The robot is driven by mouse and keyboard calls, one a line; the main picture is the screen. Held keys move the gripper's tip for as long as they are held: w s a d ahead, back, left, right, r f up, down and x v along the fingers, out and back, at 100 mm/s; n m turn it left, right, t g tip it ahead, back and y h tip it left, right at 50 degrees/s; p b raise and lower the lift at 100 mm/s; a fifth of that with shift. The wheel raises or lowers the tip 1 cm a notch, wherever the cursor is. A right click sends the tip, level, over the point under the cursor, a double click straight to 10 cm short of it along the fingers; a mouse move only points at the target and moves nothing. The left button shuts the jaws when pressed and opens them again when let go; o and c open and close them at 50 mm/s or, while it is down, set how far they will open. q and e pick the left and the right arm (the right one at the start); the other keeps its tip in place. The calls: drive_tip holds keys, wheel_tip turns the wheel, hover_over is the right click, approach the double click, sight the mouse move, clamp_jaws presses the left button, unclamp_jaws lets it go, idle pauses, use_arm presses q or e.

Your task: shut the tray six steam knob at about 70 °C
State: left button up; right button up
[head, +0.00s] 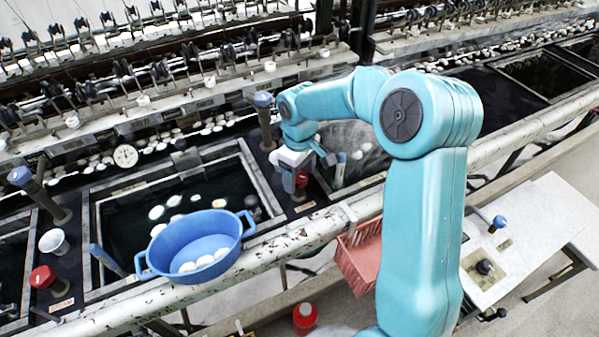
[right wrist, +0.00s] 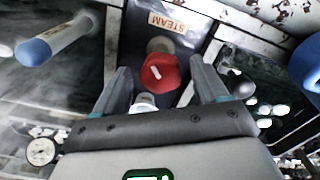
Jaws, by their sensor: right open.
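A red steam knob (head: 302,179) with a white mark on top sits on the dark divider between two basins. In the right wrist view the knob (right wrist: 161,73) is beside a STEAM label (right wrist: 167,22). My right gripper (head: 296,182) is over this divider and partly hides the knob in the head view. In the right wrist view my right gripper (right wrist: 161,66) is open, one finger on each side of the knob; I cannot tell if they touch it. A round dial (head: 125,156) stands behind the left basin; its reading is too small to tell. My left gripper is not in view.
A blue bowl (head: 203,249) with cocoons rests on the front edge. Blue-topped handles (head: 263,99) rise by the divider. Another red knob (head: 42,277) stands at left. A red crate (head: 361,256) is below the front rail. Mist hangs over the basin behind my right arm.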

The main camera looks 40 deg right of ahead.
drive_tip(key=shift+w, duration=0.15)
drive_tip(key=c, duration=1.1)
drive_tip(key=shift+o, duration=0.2)
drive_tip(key=shift+m, duration=0.3)
drive_tip(key=m+b, duration=0.1)
drive_tip(key=m, duration=0.2)
drive_tip(key=shift+m+b, duration=0.8)
drive_tip(key=shift+m, duration=1.5)
drive_tip(key=o, duration=1.1)
drive_tip(key=shift+a, duration=0.1)
drive_tip(key=shift+c, duration=0.2)
